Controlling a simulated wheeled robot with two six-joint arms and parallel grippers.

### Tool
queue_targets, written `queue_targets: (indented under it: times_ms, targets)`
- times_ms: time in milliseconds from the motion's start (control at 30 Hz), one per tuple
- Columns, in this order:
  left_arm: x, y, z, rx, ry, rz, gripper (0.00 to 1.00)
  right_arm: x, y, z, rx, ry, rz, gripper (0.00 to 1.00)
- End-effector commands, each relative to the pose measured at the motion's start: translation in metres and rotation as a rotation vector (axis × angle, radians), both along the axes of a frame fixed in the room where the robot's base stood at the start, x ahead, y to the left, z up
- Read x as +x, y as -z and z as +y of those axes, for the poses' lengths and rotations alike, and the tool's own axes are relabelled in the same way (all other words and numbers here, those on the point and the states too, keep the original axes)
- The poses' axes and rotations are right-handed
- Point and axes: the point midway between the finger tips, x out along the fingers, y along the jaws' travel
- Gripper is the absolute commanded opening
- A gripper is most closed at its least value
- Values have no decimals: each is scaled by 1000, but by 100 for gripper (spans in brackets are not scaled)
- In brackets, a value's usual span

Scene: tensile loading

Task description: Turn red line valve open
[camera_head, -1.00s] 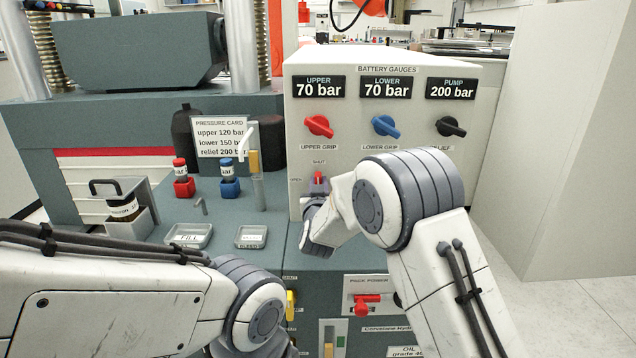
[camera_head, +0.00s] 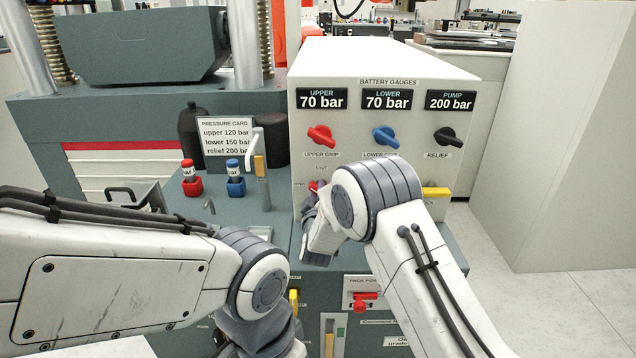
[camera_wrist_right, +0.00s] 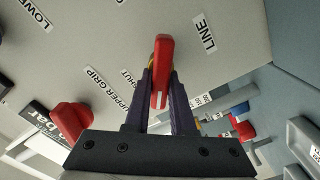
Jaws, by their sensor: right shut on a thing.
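The red line valve handle (camera_head: 314,186) sits low at the left of the pale gauge panel, partly hidden by my right wrist. In the right wrist view the red handle (camera_wrist_right: 161,70) stands between the two dark fingers of my right gripper (camera_wrist_right: 161,92), which are shut on it. A SHUT label (camera_wrist_right: 127,78) is to its left and a LINE label (camera_wrist_right: 204,34) to its right in that view. In the head view my right gripper (camera_head: 312,205) is at the panel, mostly hidden by its arm. My left gripper is not in view; only its arm shows.
The gauge panel (camera_head: 470,110) carries a red upper grip knob (camera_head: 321,136), a blue lower grip knob (camera_head: 385,136) and a black relief knob (camera_head: 447,137). A yellow lever (camera_head: 435,193) shows right of my wrist.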

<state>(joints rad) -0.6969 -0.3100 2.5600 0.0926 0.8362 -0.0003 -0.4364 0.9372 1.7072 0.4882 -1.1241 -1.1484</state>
Motion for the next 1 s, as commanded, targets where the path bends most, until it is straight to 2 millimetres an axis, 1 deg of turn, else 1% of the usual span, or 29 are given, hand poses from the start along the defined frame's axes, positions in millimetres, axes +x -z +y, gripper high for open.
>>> queue_targets:
  times_ms: [33,100,500,700,1000]
  targets:
    - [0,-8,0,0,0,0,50,0,-2,0,-47,0,4,0]
    - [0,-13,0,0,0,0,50,0,-1,1,-113,0,2,0]
    - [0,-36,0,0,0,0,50,-1,4,3,-455,-2,3,0]
    - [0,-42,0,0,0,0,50,-1,6,3,-571,-2,3,0]
    - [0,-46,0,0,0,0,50,-1,8,3,-654,-3,2,0]
